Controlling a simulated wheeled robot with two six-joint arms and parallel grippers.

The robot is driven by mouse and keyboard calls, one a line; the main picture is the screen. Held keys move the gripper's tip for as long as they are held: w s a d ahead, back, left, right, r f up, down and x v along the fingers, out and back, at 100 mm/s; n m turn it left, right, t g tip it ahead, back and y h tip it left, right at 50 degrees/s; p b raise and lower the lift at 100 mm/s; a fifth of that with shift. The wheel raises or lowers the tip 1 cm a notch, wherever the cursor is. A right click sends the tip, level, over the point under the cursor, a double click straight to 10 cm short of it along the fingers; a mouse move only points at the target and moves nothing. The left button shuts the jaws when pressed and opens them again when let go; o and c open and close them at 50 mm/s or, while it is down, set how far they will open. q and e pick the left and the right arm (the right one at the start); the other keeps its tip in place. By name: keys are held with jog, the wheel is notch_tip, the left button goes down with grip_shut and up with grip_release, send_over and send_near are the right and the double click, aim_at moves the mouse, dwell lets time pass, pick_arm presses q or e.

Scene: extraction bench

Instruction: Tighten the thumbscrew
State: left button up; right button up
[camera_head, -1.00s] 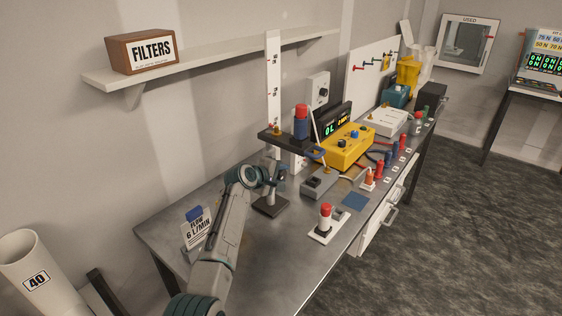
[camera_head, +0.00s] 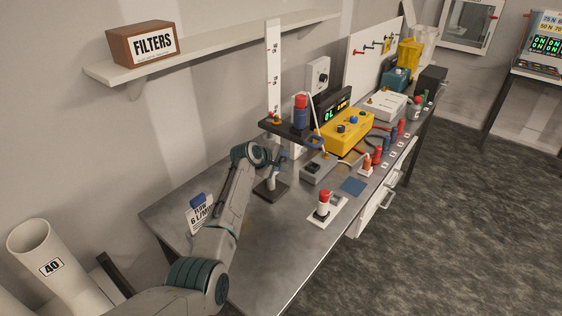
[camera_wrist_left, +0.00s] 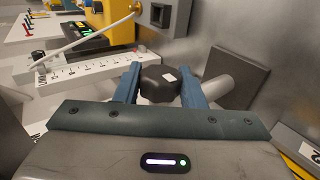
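The thumbscrew (camera_wrist_left: 158,84) is a dark knob with a small white mark, seen in the left wrist view beside a pale grey post (camera_wrist_left: 218,86). The post rises from a dark square base (camera_head: 270,191) on the bench and carries a black shelf higher up. My left gripper (camera_wrist_left: 161,88) has its two blue fingers on either side of the knob, with no clear gap showing between them and it. In the head view the left gripper (camera_head: 277,164) is at the stand's post, just above the base, and the knob is hidden there. My right gripper is in neither view.
The black shelf (camera_head: 284,133) with a red-topped blue cylinder (camera_head: 301,112) is close above the left gripper. A grey box (camera_head: 319,168) and a yellow instrument (camera_head: 345,132) stand to its right. The flow card (camera_head: 198,215) stands at left; the front of the bench (camera_head: 270,250) is clear.

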pick_arm(q)
jog(key=o, duration=0.4)
jog(key=shift+s+a+r, duration=0.1)
jog(key=shift+b+v, duration=1.55)
jog(key=shift+v, duration=3.65)
